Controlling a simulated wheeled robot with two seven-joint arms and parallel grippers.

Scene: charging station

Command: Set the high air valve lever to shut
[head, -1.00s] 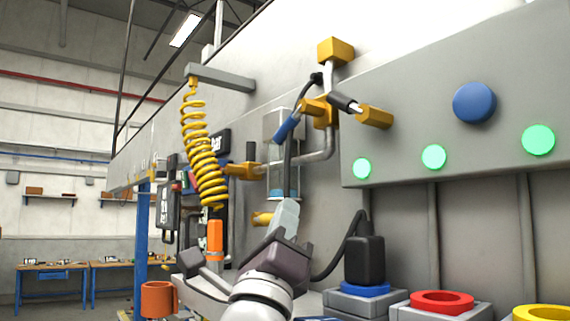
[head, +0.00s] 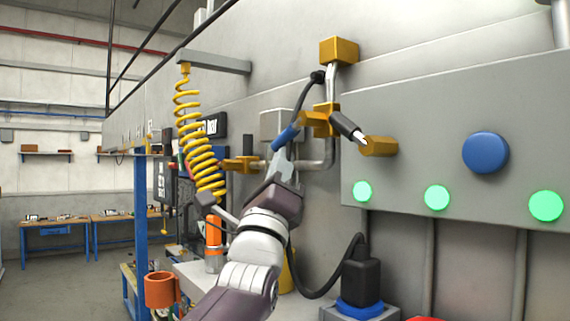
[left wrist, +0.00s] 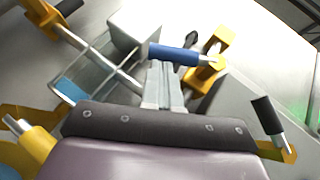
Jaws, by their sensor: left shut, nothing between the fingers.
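The high air valve (head: 322,121) is a yellow body on the upright grey pipe on the wall. Its lever has a blue handle (head: 286,137) that points down and left from the valve. In the left wrist view the blue handle (left wrist: 174,55) lies across just beyond my fingertips, with the yellow valve body (left wrist: 207,64) to its right. My left gripper (head: 280,160) is shut and empty, its fingertips right below the handle; the fingers (left wrist: 163,84) also show in the wrist view. I cannot tell whether they touch the handle. My right gripper is not in view.
A black-handled lever (head: 346,126) on a yellow fitting (head: 379,146) sits right of the valve. A lower yellow valve (head: 242,165) and a coiled yellow hose (head: 200,145) are left. A grey panel (head: 410,125) with green lights juts out at right. A black cable loops below.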

